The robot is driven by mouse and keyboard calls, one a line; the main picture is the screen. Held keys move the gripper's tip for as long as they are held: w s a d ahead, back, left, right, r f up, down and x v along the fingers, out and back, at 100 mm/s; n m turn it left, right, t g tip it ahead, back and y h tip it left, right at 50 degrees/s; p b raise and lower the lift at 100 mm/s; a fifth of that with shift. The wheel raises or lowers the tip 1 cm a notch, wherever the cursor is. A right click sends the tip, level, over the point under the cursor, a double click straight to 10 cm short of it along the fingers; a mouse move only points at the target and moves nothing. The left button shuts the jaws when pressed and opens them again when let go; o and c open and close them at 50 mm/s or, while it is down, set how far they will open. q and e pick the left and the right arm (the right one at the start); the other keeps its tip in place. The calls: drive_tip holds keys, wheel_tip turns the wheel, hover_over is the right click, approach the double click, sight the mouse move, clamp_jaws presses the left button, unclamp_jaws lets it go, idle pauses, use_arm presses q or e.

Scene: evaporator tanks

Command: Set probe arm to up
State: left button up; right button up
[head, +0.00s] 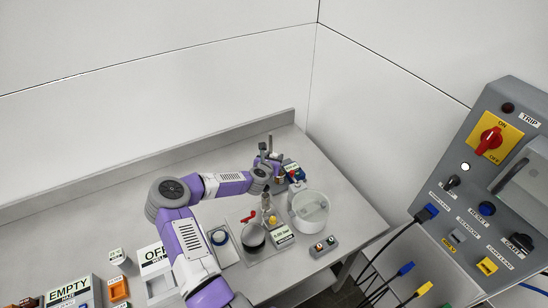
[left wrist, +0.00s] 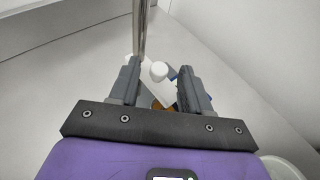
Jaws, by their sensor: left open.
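The fingers hide much of the device, so the probe arm's position is unclear. My right gripper is out of view.
A dark round pot (head: 252,237) and a red-handled valve (head: 249,216) are nearer. A grey button box (head: 324,246) sits at the bench's right.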

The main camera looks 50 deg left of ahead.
use_arm(q)
drive_tip(key=shift+w+a+f, duration=0.15)
drive_tip(key=shift+w, duration=0.1)
drive_tip(key=shift+c, duration=0.3)
clamp_jaws()
